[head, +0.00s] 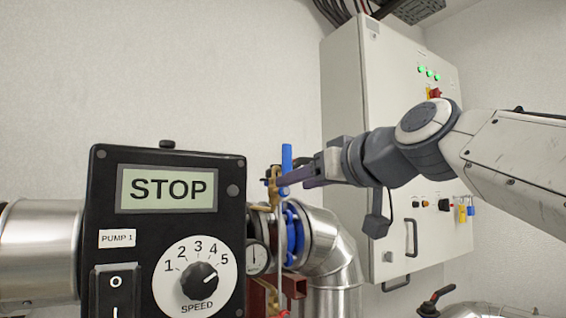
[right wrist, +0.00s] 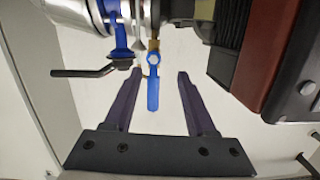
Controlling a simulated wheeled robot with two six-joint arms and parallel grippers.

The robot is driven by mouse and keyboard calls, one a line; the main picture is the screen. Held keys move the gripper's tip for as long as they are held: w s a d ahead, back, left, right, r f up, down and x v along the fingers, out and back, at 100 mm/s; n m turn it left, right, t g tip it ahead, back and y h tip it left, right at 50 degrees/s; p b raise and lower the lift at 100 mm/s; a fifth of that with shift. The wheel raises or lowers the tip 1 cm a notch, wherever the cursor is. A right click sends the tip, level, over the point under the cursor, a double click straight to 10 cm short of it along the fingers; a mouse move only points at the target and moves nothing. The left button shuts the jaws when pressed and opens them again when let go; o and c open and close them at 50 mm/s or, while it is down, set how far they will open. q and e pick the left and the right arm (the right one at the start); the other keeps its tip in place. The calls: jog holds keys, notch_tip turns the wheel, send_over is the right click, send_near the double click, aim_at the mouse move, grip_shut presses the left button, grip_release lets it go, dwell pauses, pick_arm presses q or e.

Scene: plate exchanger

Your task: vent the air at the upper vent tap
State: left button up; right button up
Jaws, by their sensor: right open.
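The upper vent tap has a blue lever (head: 287,158) that stands upright above a brass body (head: 272,186). In the right wrist view the blue lever (right wrist: 153,94) points toward my palm, with the brass part (right wrist: 153,45) beyond it. My right gripper (head: 284,183) reaches in from the right at the tap in the head view. In the right wrist view its two purple fingers (right wrist: 158,75) are apart, one on each side of the lever, with visible gaps. The lever is not gripped. My left gripper is not in view.
A black pump control box (head: 128,222) reading STOP stands close left of the tap. A gauge (head: 257,258), blue flange (head: 294,235) and silver pipe elbow (head: 335,250) lie below. A grey cabinet (head: 345,110) stands behind. A dark-handled lever (right wrist: 85,73) is near my fingers.

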aim_at(289, 146)
jog(key=shift+t+y, duration=0.4)
jog(key=shift+t, duration=0.4)
jog(key=r, duration=0.3)
jog(key=d+r, duration=0.1)
jog(key=r, duration=0.2)
jog(key=shift+d+r+p, duration=0.15)
jog(key=shift+r+p, duration=0.25)
jog(key=p+x, duration=0.4)
jog(key=x, duration=0.4)
jog(key=shift+p+x, duration=0.35)
jog(key=shift+x, duration=0.5)
jog(key=shift+f, duration=0.1)
grip_shut()
